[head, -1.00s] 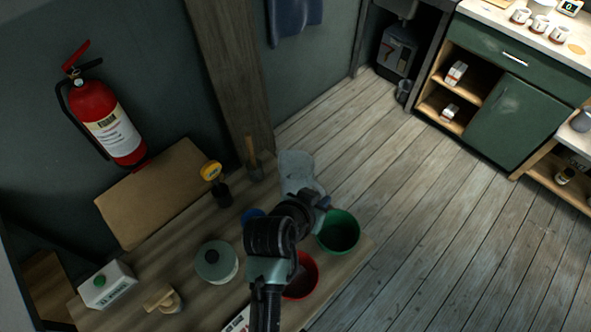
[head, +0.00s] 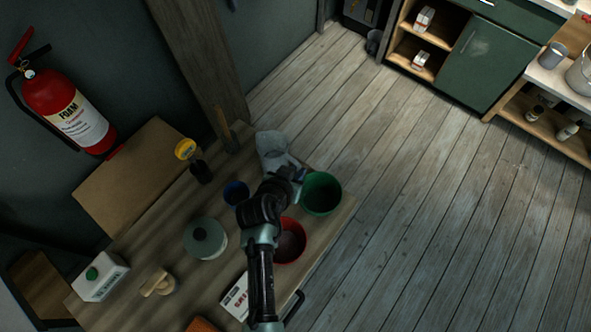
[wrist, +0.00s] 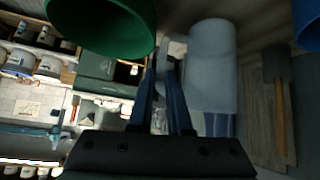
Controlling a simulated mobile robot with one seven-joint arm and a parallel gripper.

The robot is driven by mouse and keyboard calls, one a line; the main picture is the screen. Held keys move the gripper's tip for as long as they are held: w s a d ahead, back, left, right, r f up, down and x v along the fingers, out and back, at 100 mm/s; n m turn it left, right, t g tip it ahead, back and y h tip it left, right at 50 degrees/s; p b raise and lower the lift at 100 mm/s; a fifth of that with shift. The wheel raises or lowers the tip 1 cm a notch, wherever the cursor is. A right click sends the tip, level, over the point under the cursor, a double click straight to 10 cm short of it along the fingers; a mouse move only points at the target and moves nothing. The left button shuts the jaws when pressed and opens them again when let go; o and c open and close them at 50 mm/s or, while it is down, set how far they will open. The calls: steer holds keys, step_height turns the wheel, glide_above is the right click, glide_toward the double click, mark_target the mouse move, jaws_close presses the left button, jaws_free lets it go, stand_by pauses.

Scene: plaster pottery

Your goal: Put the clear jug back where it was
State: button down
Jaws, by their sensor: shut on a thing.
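The clear jug (head: 272,148) is at the far end of the wooden bench (head: 322,232), between the long-handled tool and the green bowl. My gripper (head: 292,174) is at its near right side and partly covers it. In the wrist view the pale, see-through jug (wrist: 212,75) fills the upper middle. My gripper (wrist: 166,92) is shut there on what looks like its handle. I cannot tell whether the jug's base touches the bench.
A green bowl (head: 322,196) stands close on the right, a red bowl (head: 291,246) nearer, and a blue cup (head: 236,190) to the left.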

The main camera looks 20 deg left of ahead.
steer(key=shift+f, duration=0.2)
steer(key=shift+f, duration=0.15)
steer(key=c, duration=0.9)
jaws_free()
steer(key=shift+o, duration=0.2)
